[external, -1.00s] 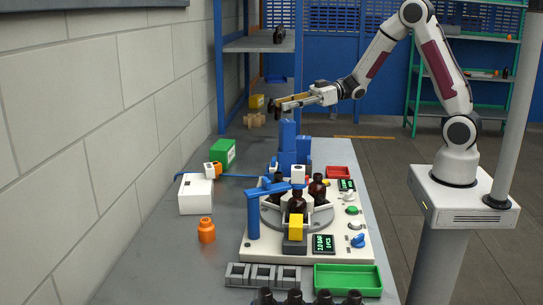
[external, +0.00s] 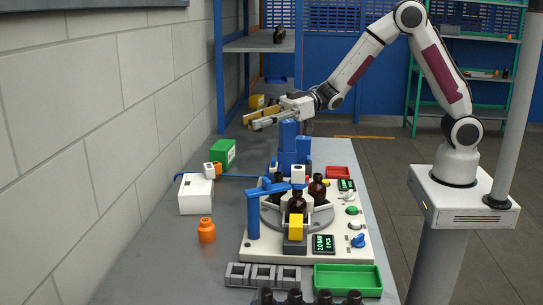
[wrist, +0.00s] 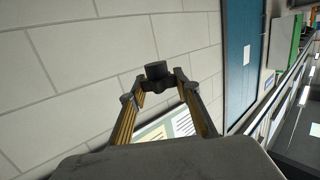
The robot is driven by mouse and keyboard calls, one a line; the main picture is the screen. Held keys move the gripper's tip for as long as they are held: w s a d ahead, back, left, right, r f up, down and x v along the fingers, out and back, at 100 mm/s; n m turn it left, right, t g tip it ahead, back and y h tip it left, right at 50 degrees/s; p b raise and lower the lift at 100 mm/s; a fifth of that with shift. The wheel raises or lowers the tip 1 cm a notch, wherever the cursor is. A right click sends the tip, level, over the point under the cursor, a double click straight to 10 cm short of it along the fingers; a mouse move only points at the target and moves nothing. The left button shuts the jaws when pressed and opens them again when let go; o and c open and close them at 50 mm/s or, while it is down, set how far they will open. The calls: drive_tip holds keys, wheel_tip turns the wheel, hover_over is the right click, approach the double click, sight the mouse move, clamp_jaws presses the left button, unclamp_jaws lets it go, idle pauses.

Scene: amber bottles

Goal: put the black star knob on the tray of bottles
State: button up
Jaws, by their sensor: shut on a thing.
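My gripper (external: 250,121) is at the left end of my outstretched arm, above the far part of the bench. In the wrist view its two yellow-lined fingers (wrist: 160,86) are closed on a dark, blocky thing that looks like the black star knob (wrist: 157,70). The knob cannot be made out in the external view. Several dark bottles (external: 296,298) stand in a row at the bottom edge of the external view, cut off by the frame. Any tray under them is out of sight. My gripper is far behind them.
A white machine (external: 262,245) with a blue post and more dark bottles stands mid-bench. A blue tower (external: 289,140) rises close to my gripper. A green tray (external: 347,281), grey holder (external: 263,275), orange bottle (external: 206,231) and white box (external: 196,195) are nearer. The left bench is mostly clear.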

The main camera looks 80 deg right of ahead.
drive_tip(key=a+n+g+y, duration=0.1)
drive_tip(key=a, duration=1.5)
drive_tip(key=n+g+y, duration=0.3)
drive_tip(key=n+g, duration=0.1)
hover_over(327, 304)
drive_tip(key=shift+f, duration=2.85)
drive_tip(key=shift+f, duration=3.1)
drive_tip(key=shift+f, duration=1.85)
